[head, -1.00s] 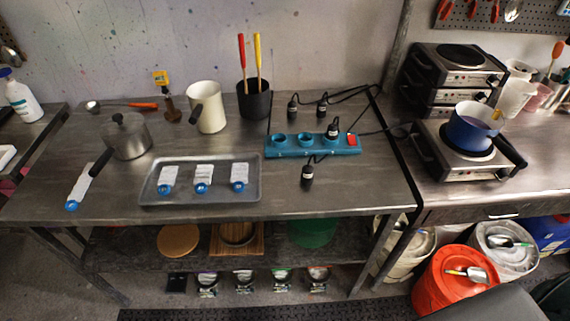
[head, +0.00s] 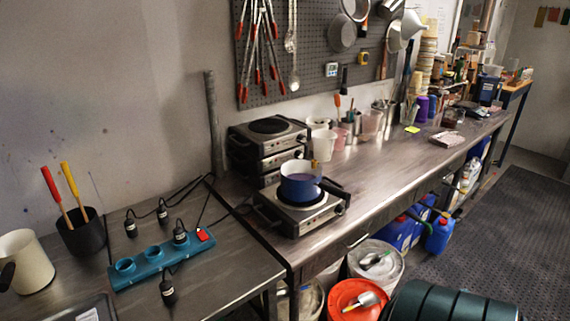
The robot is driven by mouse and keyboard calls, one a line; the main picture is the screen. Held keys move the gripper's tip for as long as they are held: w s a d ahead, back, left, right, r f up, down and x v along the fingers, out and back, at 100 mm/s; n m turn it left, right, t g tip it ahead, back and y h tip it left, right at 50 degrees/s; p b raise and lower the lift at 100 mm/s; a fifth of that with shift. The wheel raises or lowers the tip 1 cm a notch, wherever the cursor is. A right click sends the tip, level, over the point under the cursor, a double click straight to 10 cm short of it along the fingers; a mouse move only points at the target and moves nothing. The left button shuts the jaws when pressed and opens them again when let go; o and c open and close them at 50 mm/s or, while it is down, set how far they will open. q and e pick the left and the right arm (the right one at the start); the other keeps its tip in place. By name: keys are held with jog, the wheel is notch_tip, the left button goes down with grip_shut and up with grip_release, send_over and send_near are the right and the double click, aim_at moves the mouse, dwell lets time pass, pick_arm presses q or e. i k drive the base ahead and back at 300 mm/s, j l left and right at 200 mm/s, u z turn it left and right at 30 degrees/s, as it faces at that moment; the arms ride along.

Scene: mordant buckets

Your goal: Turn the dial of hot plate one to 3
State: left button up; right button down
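A single hot plate (head: 312,219) stands near the front left of the right-hand steel bench, with a blue and white pot (head: 300,185) on its burner. Its control front faces the bench's front edge, but the dial setting is too small to read. A stack of similar hot plates (head: 268,148) stands behind it against the wall. I cannot tell which of them is hot plate one. Neither of my grippers is in view.
A teal power strip (head: 165,262) with black plugs lies on the left table. Cords run toward the hot plates. Buckets, including a red one (head: 350,297), stand below the bench. A dark green rounded object (head: 450,303) fills the bottom right. Bare bench (head: 375,180) lies right of the pot.

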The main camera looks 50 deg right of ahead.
aim_at(340, 210)
jog(key=z, duration=1.75)
